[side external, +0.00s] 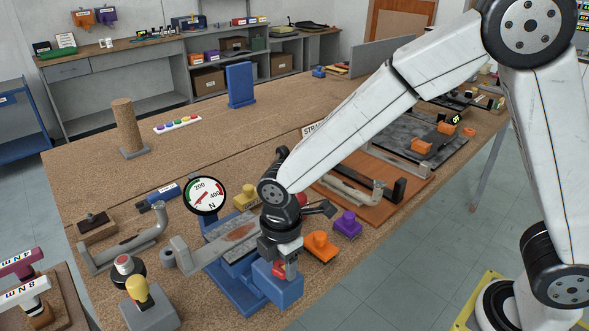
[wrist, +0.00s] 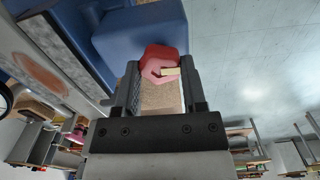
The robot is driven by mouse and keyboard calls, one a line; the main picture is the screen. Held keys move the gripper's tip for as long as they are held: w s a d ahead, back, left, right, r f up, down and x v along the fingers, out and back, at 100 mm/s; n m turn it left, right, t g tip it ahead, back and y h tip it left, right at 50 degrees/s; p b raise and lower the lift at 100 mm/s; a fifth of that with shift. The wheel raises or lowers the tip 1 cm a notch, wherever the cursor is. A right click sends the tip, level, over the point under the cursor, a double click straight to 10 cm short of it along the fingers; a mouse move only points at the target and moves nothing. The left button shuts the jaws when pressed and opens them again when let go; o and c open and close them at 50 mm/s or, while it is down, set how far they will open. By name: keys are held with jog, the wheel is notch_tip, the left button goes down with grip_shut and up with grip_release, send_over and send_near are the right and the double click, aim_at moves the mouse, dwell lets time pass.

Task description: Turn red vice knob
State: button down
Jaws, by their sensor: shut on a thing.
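The red vice knob (wrist: 160,62) sits at the end of the blue vice (wrist: 135,32). It is a faceted red knob with a pale yellow mark on its face. My gripper (wrist: 161,75) has a finger on each side of the knob in the wrist view and is shut on it. In the side external view, the blue vice (side external: 278,290) stands near the front table edge and my gripper (side external: 284,274) reaches down at its front face. There the red knob (side external: 279,268) is mostly hidden by the fingers.
A dial gauge (side external: 207,195) stands behind the vice. An orange block (side external: 321,246) and a purple block (side external: 348,223) are close on the right. A yellow-topped grey box (side external: 146,303) is at front left.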

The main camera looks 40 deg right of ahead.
jog(key=m, duration=0.4)
jog(key=shift+s+m, duration=0.15)
jog(key=shift+m, duration=0.25)
jog(key=m, duration=0.4)
jog(key=shift+s+m, duration=0.1)
jog(key=shift+m, duration=0.2)
jog(key=m, duration=0.4)
jog(key=shift+f, duration=0.1)
jog(key=m, duration=0.5)
jog(key=shift+m, duration=0.4)
jog(key=shift+c, duration=0.7)
grip_release()
